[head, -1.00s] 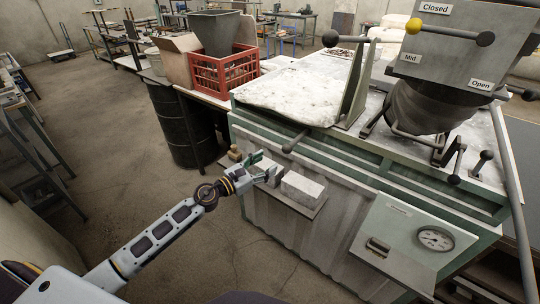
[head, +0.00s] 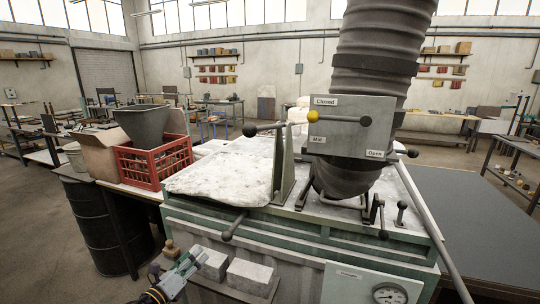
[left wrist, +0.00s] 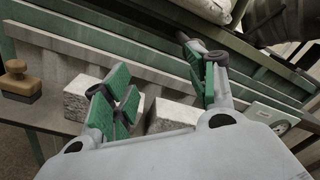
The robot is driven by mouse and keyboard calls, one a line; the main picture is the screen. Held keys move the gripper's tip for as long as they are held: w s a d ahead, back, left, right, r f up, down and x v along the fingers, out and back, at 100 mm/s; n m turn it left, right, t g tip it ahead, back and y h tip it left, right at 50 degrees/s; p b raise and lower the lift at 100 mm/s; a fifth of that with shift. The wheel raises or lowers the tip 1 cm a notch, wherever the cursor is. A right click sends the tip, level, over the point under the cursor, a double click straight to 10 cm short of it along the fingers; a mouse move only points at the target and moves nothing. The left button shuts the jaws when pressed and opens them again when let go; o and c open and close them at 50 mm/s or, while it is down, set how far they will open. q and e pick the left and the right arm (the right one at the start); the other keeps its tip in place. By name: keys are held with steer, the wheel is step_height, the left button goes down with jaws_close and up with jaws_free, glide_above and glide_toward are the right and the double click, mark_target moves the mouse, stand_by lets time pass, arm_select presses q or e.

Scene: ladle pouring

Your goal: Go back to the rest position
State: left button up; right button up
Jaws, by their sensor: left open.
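My left gripper (head: 192,256) has green fingers and is at the lower left of the head view, in front of the machine and beside the left pale block (head: 212,264). In the left wrist view my left gripper (left wrist: 158,82) has its fingers spread apart, with nothing held between them. The left block (left wrist: 85,98) shows behind the left finger, and the right block (left wrist: 172,115) shows between the fingers, partly hidden by the gripper body. Whether the fingers touch a block is unclear. My right gripper is not in view.
A green-grey machine (head: 275,225) fills the front, with a lever box (head: 345,130) labelled Closed, Mid and Open. A lever handle (head: 228,232) sticks out over the blocks. A wooden-handled brush-like item (left wrist: 18,80) sits left of the blocks. A black drum (head: 100,235) stands left.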

arm_select(q)
steer(key=a+f+n+g+y, duration=0.1)
steer(key=a+f+n+y, duration=0.2)
steer(key=a+f+n, duration=0.65)
steer(key=a+f+n+g+y, duration=0.2)
steer(key=a+f+n+y, duration=0.35)
steer(key=f, duration=0.65)
steer(key=s+a+f+n+g, duration=0.2)
steer(key=s+a+f+n, duration=0.4)
steer(key=f, duration=0.5)
steer(key=s+a+f+n+g, duration=0.2)
steer(key=s+f+n+g, duration=0.15)
steer(key=s+f, duration=0.55)
steer(key=s+d+f+n+g, duration=0.2)
steer(key=s+d+f, duration=0.1)
steer(key=s+f, duration=0.75)
steer(key=s+d+f+n+g, duration=0.3)
steer(key=s+f, duration=0.5)
steer(key=s, duration=0.5)
steer(key=s+d+f+g, duration=0.1)
steer(key=s+d+f, duration=0.1)
steer(key=s+d, duration=0.6)
steer(key=s+d+f+g+h, duration=0.1)
steer(key=s+d+f, duration=0.1)
steer(key=s+d, duration=0.5)
steer(key=shift+s+d+f+n, duration=0.25)
steer(key=shift+s+d+n, duration=0.2)
steer(key=shift+s, duration=0.5)
